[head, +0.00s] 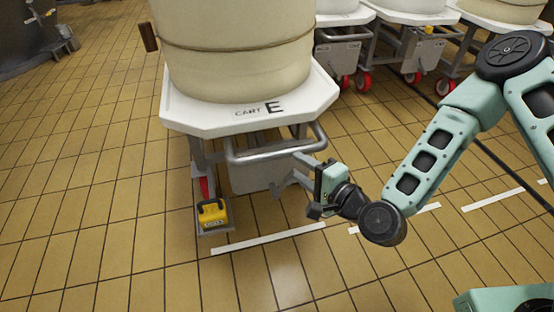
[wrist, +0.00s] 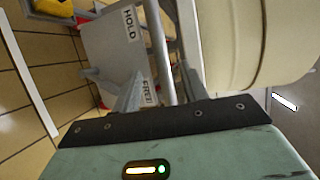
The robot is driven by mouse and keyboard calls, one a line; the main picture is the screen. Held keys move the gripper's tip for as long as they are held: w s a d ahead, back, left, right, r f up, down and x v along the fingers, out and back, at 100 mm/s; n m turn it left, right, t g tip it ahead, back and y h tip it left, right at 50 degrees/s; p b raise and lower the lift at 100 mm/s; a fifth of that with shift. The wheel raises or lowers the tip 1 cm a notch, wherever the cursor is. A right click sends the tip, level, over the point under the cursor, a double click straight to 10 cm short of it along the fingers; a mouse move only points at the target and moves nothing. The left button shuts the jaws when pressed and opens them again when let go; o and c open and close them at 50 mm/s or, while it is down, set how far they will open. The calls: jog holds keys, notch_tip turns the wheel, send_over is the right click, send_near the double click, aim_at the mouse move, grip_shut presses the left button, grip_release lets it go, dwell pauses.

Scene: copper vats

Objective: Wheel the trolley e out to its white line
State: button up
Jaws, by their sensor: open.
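The trolley e is a white octagonal cart marked "CART E" (head: 250,112), carrying a large cream vat (head: 235,50). Its grey tubular handle (head: 262,153) sticks out at the front under the top. My gripper (head: 290,173) is open at the right part of this handle. In the wrist view, the handle bar (wrist: 161,50) runs between the fingers, with no grip on it. A yellow pedal (head: 212,212) sits at the cart's front left, by a red wheel (head: 204,188). A white line (head: 268,238) lies on the floor just in front of the cart.
A grey panel with "HOLD" and "FREE" labels (wrist: 110,45) shows beyond the handle. Other white carts (head: 415,17) with red wheels stand behind to the right. More white line pieces (head: 505,195) lie right. The tiled floor in front is clear.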

aim_at(284, 156)
jog(key=b+x, duration=0.2)
jog(key=x, duration=0.8)
jog(key=shift+r, duration=0.1)
